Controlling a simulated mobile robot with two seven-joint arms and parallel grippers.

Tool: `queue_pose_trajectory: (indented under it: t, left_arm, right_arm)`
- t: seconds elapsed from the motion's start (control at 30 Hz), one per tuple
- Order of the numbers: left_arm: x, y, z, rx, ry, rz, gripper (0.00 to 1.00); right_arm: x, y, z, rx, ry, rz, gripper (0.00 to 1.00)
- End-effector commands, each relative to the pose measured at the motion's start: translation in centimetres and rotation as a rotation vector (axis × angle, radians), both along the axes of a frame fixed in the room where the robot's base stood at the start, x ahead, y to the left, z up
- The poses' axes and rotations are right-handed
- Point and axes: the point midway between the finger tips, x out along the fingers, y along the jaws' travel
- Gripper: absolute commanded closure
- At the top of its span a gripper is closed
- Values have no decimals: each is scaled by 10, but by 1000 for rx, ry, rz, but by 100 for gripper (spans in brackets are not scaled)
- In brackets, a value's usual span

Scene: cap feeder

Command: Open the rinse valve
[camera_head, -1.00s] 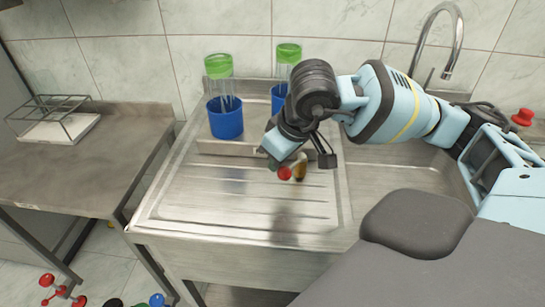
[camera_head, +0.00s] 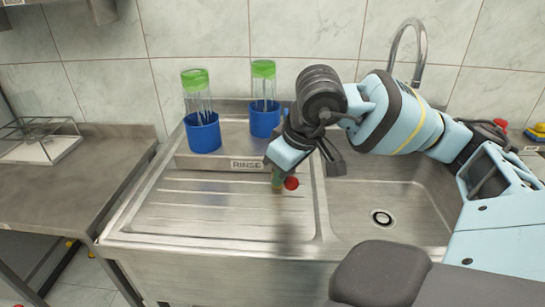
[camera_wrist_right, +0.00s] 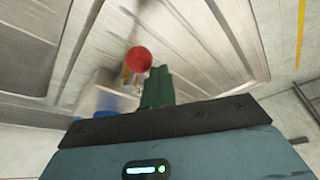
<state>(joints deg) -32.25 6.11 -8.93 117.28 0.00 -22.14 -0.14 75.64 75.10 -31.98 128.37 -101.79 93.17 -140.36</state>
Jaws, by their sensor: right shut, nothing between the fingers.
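The rinse valve's red ball knob (camera_head: 291,183) shows at the front of the raised ledge, to the right of the RINSE label (camera_head: 247,165). In the right wrist view, the red ball (camera_wrist_right: 138,60) sits on a short brass-coloured stem (camera_wrist_right: 125,76). My right gripper (camera_head: 278,177) is shut and empty, with its green fingertips just left of the ball. In the wrist view, the fingers (camera_wrist_right: 157,88) are beside the ball; I cannot tell whether they touch. The valve body is hidden behind my gripper. My left gripper is not in view.
Two blue cups (camera_head: 203,133) (camera_head: 264,119) holding green-capped clear tubes stand on the ledge at the back. The ribbed steel drainboard (camera_head: 200,212) is clear. A sink basin (camera_head: 350,205) and tap (camera_head: 421,40) are at right. A wire rack (camera_head: 40,140) stands on the left table.

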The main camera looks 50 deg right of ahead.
Motion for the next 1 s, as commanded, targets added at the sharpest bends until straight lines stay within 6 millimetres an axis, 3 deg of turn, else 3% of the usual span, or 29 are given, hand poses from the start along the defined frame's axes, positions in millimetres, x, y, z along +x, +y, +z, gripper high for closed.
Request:
queue_pose_trajectory:
  t: [1.0]
  left_arm:
    - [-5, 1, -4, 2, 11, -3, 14]
  right_arm:
    - [-8, -6, 1, -6, 5, -5, 100]
